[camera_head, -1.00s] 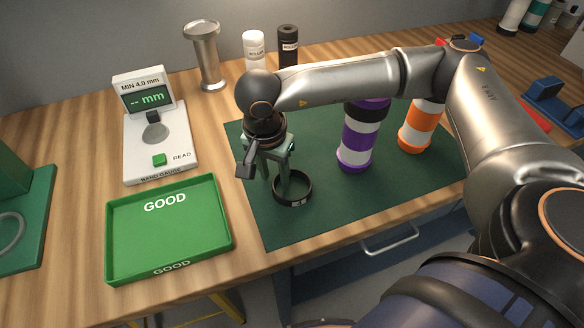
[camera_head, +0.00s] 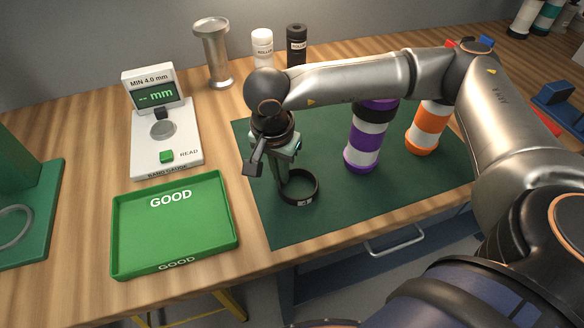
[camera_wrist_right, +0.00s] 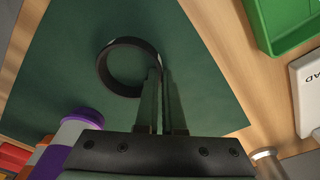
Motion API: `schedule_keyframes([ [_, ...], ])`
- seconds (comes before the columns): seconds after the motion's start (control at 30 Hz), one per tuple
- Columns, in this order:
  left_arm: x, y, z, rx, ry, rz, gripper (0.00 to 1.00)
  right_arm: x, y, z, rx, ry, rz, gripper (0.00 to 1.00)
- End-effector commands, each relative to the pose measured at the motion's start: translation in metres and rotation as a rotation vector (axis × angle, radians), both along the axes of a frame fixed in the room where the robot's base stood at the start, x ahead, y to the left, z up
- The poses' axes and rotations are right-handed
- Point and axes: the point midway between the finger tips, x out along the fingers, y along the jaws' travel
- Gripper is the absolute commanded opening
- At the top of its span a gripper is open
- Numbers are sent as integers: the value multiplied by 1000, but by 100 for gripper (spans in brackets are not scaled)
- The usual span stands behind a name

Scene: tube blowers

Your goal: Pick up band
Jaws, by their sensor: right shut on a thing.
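A black band (camera_head: 301,199) lies on the green mat (camera_head: 262,215) in the head view, with a small white label on its near side. My right gripper (camera_head: 284,180) points down at the band's left rim and is shut on it. In the right wrist view the band (camera_wrist_right: 104,68) shows as a ring, and my right gripper's fingers (camera_wrist_right: 160,85) close on its wall with a narrow gap between them. I cannot tell that the band is off the mat. My left gripper is not in view.
A green GOOD tray (camera_head: 176,263) and a white band gauge (camera_head: 186,136) reading "-- mm" stand to the left. Purple (camera_head: 361,157) and orange (camera_head: 424,140) striped cylinders stand right of the band.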

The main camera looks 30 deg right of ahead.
Motion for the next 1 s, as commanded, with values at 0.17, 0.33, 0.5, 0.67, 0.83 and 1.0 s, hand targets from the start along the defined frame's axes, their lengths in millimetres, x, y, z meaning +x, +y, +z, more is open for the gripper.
schedule_keyframes([
  [0.17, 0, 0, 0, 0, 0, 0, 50, 1, 0, 6, 0, -2, 0, 0],
  [0.33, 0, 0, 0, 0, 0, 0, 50, 1, 0, 26, 0, -5, -1, 0],
  [0.5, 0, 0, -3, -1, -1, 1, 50, -19, 12, 57, 2, -6, 8, 0],
  [0.67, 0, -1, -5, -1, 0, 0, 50, -48, 26, 95, 1, -7, 9, 0],
  [0.83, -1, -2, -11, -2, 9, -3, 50, -87, 45, 110, -1, -5, 12, 0],
  [1.0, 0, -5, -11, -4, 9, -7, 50, -111, 58, 123, 0, -4, 7, 0],
])
